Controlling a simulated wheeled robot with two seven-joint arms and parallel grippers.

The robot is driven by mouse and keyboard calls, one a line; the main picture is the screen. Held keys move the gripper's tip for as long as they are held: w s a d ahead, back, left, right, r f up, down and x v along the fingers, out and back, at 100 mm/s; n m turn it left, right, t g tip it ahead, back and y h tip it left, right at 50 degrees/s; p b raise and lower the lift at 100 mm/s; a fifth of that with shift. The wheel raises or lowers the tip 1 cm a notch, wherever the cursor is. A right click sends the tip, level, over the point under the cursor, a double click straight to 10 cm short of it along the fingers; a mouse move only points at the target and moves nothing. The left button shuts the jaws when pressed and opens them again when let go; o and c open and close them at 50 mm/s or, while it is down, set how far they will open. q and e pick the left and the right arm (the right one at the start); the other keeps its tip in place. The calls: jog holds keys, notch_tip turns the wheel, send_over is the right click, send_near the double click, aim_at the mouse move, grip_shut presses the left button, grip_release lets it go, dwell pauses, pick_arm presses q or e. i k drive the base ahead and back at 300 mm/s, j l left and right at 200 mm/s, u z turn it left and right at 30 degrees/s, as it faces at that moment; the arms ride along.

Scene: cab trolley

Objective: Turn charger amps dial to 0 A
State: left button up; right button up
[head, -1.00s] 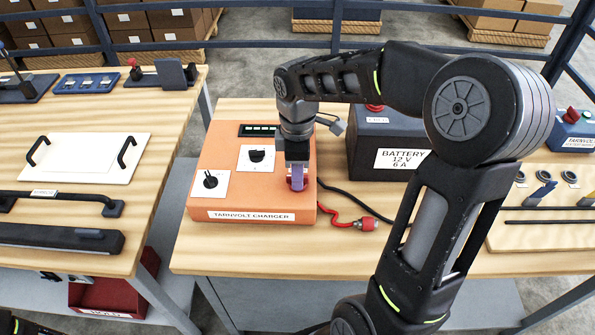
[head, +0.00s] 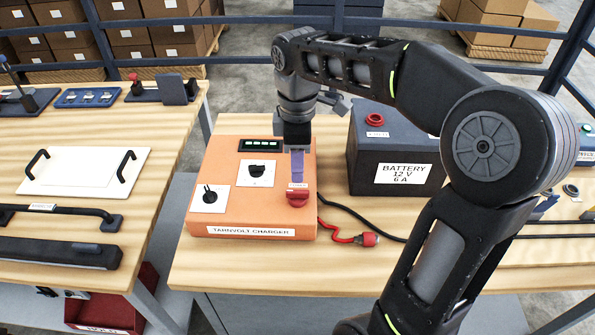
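The orange Tarnvolt charger (head: 222,216) stands on the right-hand table. Its top has a black dial (head: 210,195) on a white plate at the front left. A second black dial (head: 257,172) is on a white plate near the middle. Their markings are too small to read, so I cannot tell which sets the amps. A red switch (head: 298,197) is at the charger's right. My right gripper (head: 297,178) points down just behind the red switch, with its purple fingers apart from both dials. Their gap does not show clearly. My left gripper is not in view.
A small display (head: 261,145) with green lights is at the charger's back. A dark battery box (head: 365,172) with a red cap stands to the right. A red clamp (head: 369,239) and cables lie on the table between them. The table's front is clear.

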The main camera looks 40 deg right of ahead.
aim_at(255, 170)
jog(key=k, duration=1)
